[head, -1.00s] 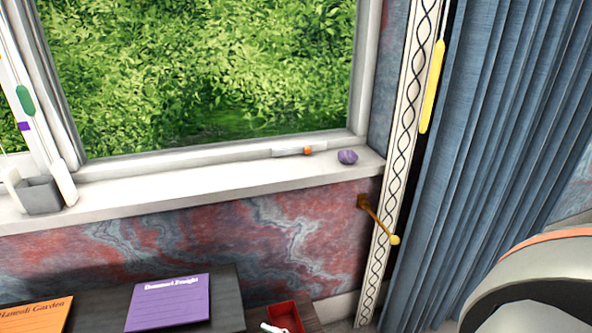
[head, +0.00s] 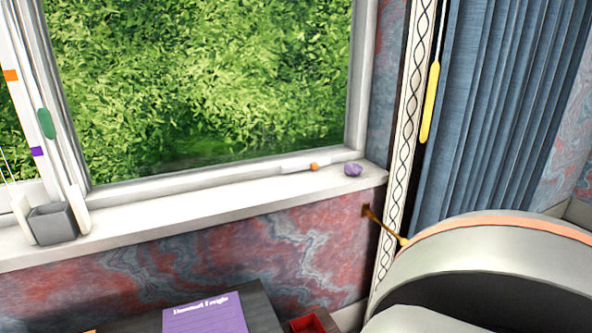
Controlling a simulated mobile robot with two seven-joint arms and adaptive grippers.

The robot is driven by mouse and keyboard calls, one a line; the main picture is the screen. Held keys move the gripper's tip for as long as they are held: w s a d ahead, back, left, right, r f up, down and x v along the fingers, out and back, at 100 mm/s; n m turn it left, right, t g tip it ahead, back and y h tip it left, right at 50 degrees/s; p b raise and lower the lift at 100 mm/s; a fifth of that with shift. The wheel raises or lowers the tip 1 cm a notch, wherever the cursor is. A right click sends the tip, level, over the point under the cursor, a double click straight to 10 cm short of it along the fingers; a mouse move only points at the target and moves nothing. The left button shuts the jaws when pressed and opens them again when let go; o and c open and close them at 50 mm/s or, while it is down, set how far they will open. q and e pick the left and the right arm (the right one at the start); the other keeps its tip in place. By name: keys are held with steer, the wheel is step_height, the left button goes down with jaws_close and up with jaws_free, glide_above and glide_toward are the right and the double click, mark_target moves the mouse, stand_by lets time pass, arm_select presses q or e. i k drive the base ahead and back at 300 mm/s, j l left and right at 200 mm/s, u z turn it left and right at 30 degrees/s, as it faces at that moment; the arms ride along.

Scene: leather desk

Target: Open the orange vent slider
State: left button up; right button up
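The small orange slider knob (head: 314,167) sits on a thin white vent strip (head: 297,166) along the bottom of the window frame, just above the sill. The knob is toward the right part of the strip. Neither gripper is in view, and nothing touches the knob.
A purple stone (head: 353,169) lies on the white sill (head: 200,219) close right of the strip. A grey holder (head: 53,224) with rods stands at the sill's left. A brass hook (head: 383,224) projects below the sill. A blue curtain (head: 510,110) hangs right. The middle sill is clear.

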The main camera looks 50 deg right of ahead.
mark_target(313, 165)
steer(key=k+l, duration=0.1)
steer(key=l, duration=0.3)
steer(key=k+l, duration=0.1)
steer(key=l, duration=0.3)
steer(key=k+l+z, duration=0.1)
steer(key=l, duration=0.3)
steer(key=k+l, duration=0.1)
steer(key=l, duration=0.3)
